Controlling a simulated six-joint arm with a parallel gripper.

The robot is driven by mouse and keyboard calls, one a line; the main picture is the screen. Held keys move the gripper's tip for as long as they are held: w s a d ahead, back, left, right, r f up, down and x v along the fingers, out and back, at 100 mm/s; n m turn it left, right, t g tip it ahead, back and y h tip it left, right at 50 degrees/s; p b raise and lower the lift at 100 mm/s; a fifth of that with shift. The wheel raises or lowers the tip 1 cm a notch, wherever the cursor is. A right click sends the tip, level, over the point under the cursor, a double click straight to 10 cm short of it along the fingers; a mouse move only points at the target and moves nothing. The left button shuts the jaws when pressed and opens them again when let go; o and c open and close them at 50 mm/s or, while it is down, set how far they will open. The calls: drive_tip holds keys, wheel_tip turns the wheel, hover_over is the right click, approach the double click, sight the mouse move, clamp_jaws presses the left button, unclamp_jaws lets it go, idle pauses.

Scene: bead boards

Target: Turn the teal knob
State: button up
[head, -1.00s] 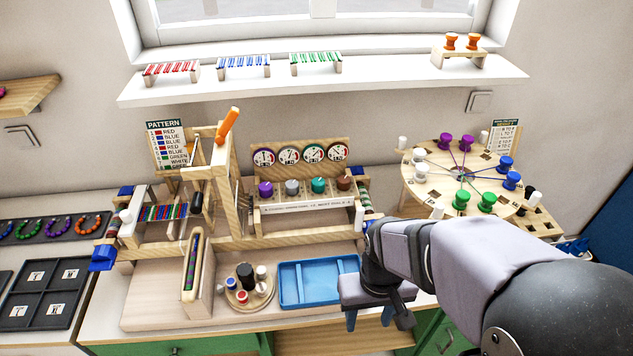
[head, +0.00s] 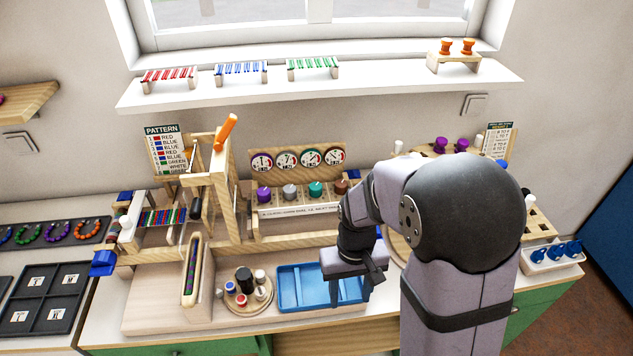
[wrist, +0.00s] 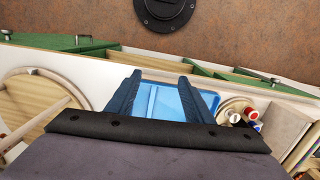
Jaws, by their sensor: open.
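The teal knob (head: 315,189) stands on the wooden knob panel (head: 300,212), in a row between a grey knob (head: 289,192) and a brown knob (head: 341,187), with a purple knob (head: 263,193) at the left end. A row of dials stands behind them. My gripper (head: 350,296) hangs over the right part of the blue tray, in front of the panel and below right of the teal knob, clear of it. In the wrist view its two fingers (wrist: 160,92) are spread apart with nothing between them. The teal knob is not in the wrist view.
The blue tray (head: 289,287) lies under my gripper. A round holder (head: 262,297) with small pots stands left of it. A wooden frame with an orange handle (head: 226,131) rises left of the panel. My arm hides most of the round board on the right.

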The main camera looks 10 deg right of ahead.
drive_tip(key=w+a+r+t, duration=0.1)
drive_tip(key=w+r, duration=0.1)
drive_tip(key=w, duration=0.8)
drive_tip(key=n+t, duration=0.2)
drive_tip(key=t, duration=0.3)
approach(316, 187)
drive_tip(key=w+f, duration=0.1)
drive_tip(key=shift+y, duration=0.4)
drive_tip(key=shift+d+p+x, duration=0.15)
drive_tip(key=shift+p+x, duration=0.65)
drive_tip(key=shift+x, duration=1.1)
drive_tip(key=shift+d+p+x, duration=0.1)
drive_tip(key=shift+p+x, duration=0.65)
drive_tip(key=shift+x, duration=1.1)
drive_tip(key=shift+s+f, duration=0.1)
drive_tip(key=c, duration=1)
drive_tip(key=shift+c, duration=0.2)
